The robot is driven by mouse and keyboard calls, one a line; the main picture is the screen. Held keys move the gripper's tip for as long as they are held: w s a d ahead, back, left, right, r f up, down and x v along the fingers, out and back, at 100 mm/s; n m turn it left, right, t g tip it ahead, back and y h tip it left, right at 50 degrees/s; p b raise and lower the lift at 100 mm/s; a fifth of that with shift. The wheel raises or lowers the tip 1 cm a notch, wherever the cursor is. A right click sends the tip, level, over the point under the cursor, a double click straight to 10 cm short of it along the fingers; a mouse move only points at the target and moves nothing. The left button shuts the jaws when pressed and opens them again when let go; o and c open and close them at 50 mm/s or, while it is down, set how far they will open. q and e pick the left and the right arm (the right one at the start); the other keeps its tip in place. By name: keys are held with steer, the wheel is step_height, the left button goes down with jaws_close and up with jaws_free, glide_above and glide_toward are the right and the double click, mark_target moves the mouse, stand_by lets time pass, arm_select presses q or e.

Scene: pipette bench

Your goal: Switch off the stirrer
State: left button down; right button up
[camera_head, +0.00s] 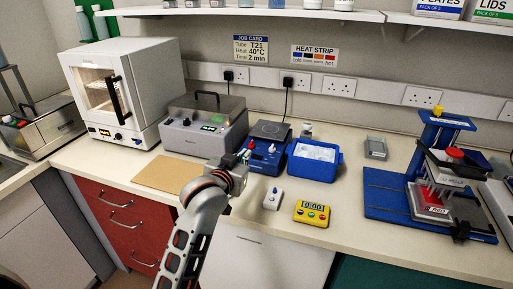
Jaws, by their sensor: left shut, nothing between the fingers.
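The stirrer (268,131) is a blue box with a dark square top plate, on the bench against the back wall. Its front carries small knobs or switches, a red one and a white one (272,148) among them; their settings are too small to read. My left gripper (244,155) is shut and empty, close in front of the stirrer's front left corner. It hides part of the stirrer's left front side. I cannot tell whether the fingertips touch the stirrer. My right gripper is out of view.
A grey bath (205,138) stands left of the stirrer, a blue tub of white contents (316,172) right. A small white device (272,199) and yellow timer (312,212) lie near the front edge. A brown mat (165,175) lies left; a blue press stand (390,200) stands right.

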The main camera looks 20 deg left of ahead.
arm_select(q)
glide_above(257, 156)
steer(key=f+v, duration=0.1)
steer(key=v, duration=0.2)
steer(key=f, duration=0.2)
steer(key=shift+w+a+f, duration=0.15)
steer(key=shift+a+f, duration=0.05)
steer(key=shift+f, duration=0.8)
steer(key=shift+w+a+f, duration=0.15)
steer(key=shift+a+f, duration=0.05)
steer(key=shift+f, duration=0.8)
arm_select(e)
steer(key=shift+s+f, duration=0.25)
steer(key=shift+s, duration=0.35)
